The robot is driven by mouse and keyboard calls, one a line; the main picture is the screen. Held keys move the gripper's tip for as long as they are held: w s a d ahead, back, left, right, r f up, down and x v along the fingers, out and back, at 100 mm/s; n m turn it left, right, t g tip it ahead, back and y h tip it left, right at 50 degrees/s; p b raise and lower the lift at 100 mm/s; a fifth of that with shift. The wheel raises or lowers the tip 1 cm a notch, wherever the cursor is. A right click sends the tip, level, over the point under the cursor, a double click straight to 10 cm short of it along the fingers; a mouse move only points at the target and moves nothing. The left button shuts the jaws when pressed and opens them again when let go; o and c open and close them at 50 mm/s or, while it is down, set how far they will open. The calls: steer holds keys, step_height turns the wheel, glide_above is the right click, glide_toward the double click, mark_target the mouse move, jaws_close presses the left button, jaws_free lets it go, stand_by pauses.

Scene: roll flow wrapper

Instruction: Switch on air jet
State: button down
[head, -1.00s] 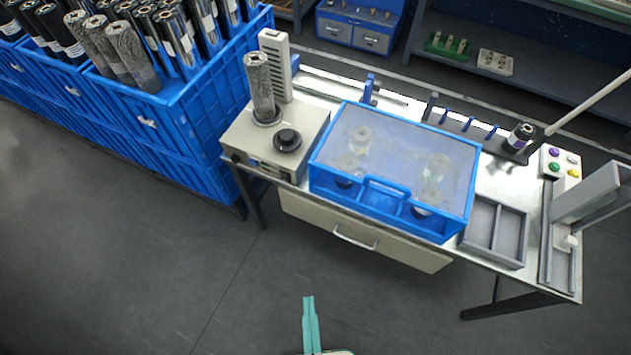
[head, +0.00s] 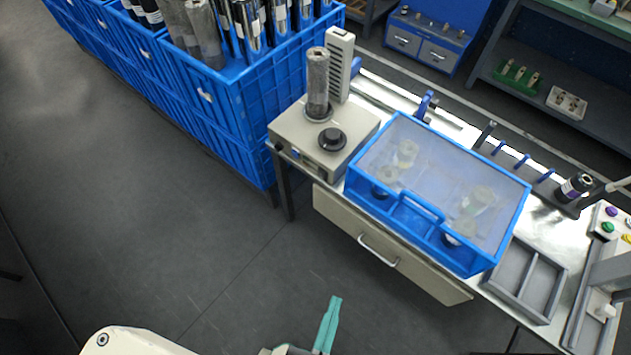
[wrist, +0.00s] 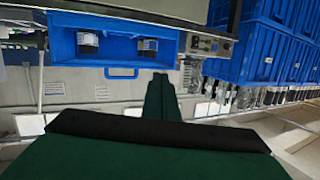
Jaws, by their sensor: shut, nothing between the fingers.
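A beige box unit (head: 305,140) stands at the left end of the workbench, with a black round knob (head: 332,138) on top and small controls (head: 300,155) on its front face. A grey roll (head: 318,85) stands upright on it, beside a slotted light column (head: 339,65). The unit's front also shows in the wrist view (wrist: 208,45). I cannot tell which control is the air jet switch. My teal gripper (head: 336,298) is shut and empty, over the floor in front of the bench, apart from everything.
A blue-framed clear cover (head: 415,205) with rolls under it sits right of the unit, above a drawer (head: 375,240). Blue crates (head: 255,105) of rolls stand left. A divided grey tray (head: 530,275) and coloured buttons (head: 608,227) are at the right. Floor in front is clear.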

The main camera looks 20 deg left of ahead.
mark_target(321, 173)
steer(key=w+a+f+m+t+h, duration=0.1)
steer(key=w+a+f+m+h, duration=0.2)
steer(key=w+a+m, duration=0.7)
steer(key=w+a+f+m+t+h, duration=0.1)
steer(key=w+a+f+m+h, duration=0.2)
steer(key=w+a+f+m, duration=0.5)
steer(key=w+a+m, duration=0.3)
steer(key=shift+w+a+f+h, duration=0.15)
steer(key=shift+a+h, duration=0.05)
steer(key=shift+h, duration=0.1)
steer(key=x, duration=1.4)
steer(key=shift+r, duration=0.25)
steer(key=shift+w+d+r, duration=0.1)
steer(key=shift+w+r, duration=0.05)
steer(key=shift+w, duration=0.1)
steer(key=shift+s, duration=0.1)
